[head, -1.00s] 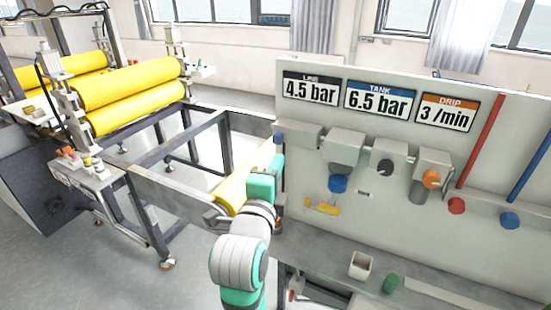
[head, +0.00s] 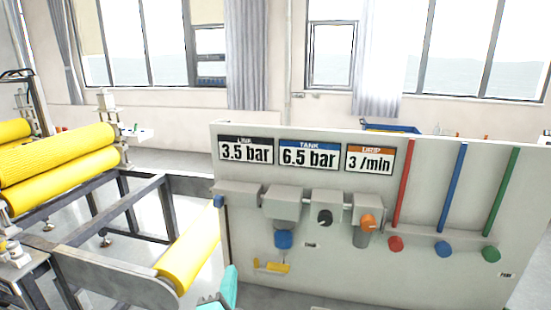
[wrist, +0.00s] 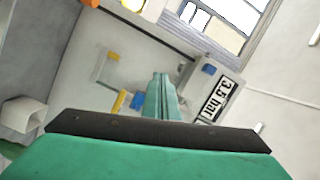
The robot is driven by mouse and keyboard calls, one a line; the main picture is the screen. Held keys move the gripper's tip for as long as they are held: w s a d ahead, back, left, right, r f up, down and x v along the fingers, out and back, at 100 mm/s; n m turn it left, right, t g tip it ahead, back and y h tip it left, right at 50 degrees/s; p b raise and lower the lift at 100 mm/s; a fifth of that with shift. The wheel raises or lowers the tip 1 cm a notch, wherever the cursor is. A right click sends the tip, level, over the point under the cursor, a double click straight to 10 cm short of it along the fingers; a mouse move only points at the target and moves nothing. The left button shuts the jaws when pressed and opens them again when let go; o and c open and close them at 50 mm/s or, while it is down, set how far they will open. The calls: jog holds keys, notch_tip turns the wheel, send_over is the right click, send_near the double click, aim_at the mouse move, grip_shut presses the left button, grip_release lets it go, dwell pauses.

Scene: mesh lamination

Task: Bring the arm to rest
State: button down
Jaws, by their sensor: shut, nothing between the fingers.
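My gripper (wrist: 162,95) shows in the wrist view with its two teal fingers together and nothing between them. It is in front of the grey panel (head: 330,265), and I cannot tell the exact gap. In the head view only a teal and grey part of my arm shows at the bottom edge, left of the panel; the fingertips cannot be made out there. The panel's signs are the LINE sign (head: 246,150) at 3.5 bar, the TANK sign (head: 309,155) at 6.5 bar and the DRIP sign (head: 370,159) at 3 /min.
The panel carries a yellow handle (head: 278,267), a blue knob (head: 284,239), an orange knob (head: 367,222) and red, blue and green pipes. Yellow rollers (head: 70,160) on a dark frame stand at left. A white cup (wrist: 22,115) shows in the wrist view.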

jog(key=s+d+f+n+g, duration=0.1)
jog(key=s+d+f+n, duration=0.25)
jog(key=s+f, duration=0.5)
jog(key=s+d+f+n, duration=0.35)
jog(key=s+f, duration=0.25)
jog(key=f, duration=0.6)
jog(key=s+d+f+n, duration=0.1)
jog(key=s+n, duration=0.1)
jog(key=s, duration=0.6)
jog(key=s+d+f+n, duration=0.2)
jog(key=s, duration=0.6)
jog(key=s+d+f+n+g+h, duration=0.1)
jog(key=s+f+n, duration=0.1)
jog(key=s, duration=0.6)
jog(key=shift+s+d, duration=0.2)
jog(key=shift+d, duration=0.1)
